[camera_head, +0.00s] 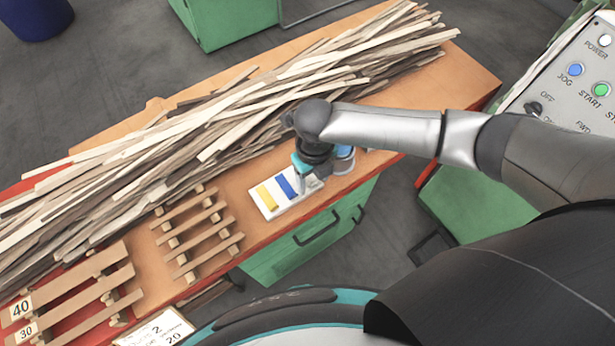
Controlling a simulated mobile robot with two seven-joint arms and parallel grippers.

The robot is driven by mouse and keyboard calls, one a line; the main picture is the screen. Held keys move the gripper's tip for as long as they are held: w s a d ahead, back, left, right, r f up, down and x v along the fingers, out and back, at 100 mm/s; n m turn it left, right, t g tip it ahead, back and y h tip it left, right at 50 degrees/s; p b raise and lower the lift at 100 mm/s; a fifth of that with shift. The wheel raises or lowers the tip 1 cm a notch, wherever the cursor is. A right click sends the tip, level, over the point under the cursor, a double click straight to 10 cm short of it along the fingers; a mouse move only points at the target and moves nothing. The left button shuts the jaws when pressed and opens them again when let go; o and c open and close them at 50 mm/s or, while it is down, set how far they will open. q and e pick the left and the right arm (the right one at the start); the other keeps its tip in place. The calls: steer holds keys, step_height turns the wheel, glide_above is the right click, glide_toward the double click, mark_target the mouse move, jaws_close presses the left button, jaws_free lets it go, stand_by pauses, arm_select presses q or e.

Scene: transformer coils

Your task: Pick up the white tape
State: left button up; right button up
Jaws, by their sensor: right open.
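A small white tray (272,213) lies near the front edge of the orange workbench. A pale patch shows around the fingertips there. I cannot make out the white tape apart from the white tray, as my gripper and wrist partly hide that end. My left gripper is not in view.
A long pile of thin wooden strips (230,115) crosses the orange workbench (455,75) behind the tray. Wooden racks (195,232) stand to the tray's left. A control panel (575,75) with buttons is at the upper right. Green drawers (290,258) are below the bench edge.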

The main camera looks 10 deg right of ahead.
steer(key=shift+f, duration=0.3)
steer(key=shift+c, duration=0.4)
jaws_close()
